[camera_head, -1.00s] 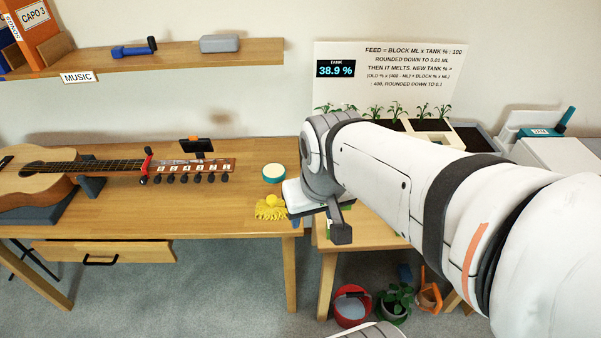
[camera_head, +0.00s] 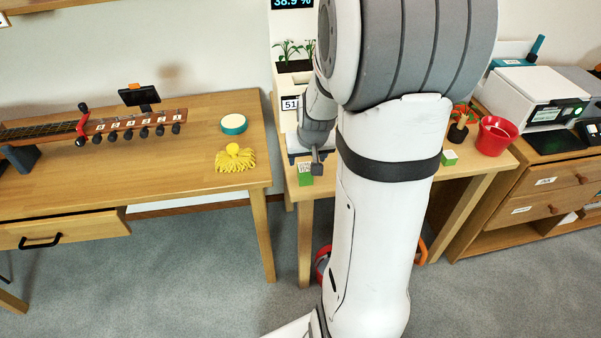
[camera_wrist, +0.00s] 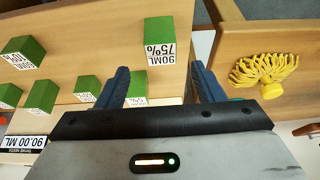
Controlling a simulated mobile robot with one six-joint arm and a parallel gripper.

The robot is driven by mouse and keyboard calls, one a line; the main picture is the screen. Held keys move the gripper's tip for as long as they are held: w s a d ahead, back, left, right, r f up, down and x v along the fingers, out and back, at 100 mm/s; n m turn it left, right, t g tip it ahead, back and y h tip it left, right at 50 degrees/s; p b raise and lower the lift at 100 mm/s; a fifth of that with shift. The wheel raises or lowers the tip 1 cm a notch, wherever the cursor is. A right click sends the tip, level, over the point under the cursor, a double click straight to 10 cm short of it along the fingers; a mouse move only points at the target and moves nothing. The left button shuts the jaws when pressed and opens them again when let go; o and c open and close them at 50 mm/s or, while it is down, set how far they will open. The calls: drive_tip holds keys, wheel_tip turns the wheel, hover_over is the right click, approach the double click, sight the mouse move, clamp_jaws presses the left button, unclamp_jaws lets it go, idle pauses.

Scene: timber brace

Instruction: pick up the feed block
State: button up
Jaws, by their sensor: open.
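Several green feed blocks with white labels stand on a wooden surface in the wrist view. The largest-looking one, labelled 90ML 75% (camera_wrist: 160,42), is ahead of my gripper (camera_wrist: 160,75), between the lines of its fingers. Its label is upside down in this view. A smaller green block (camera_wrist: 137,84) shows between the fingers, partly hidden by my gripper. My gripper is open, with nothing held. In the head view my gripper (camera_head: 316,162) is low over the right-hand table, beside a labelled green block (camera_head: 305,174). Another green block (camera_head: 449,158) is right of my arm.
A yellow duster (camera_head: 235,160) and a teal round tin (camera_head: 233,124) lie on the left table, across a narrow gap. A red pot (camera_head: 496,136) stands at the right. A plant tray (camera_head: 291,80) is behind my gripper. More labelled blocks (camera_wrist: 22,50) stand left in the wrist view.

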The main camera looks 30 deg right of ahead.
drive_tip(key=x, duration=0.4)
drive_tip(key=shift+a+f+b, duration=0.1)
drive_tip(key=shift+f+b, duration=0.2)
drive_tip(key=shift+f, duration=0.15)
drive_tip(key=shift+c, duration=0.4)
drive_tip(key=c, duration=1)
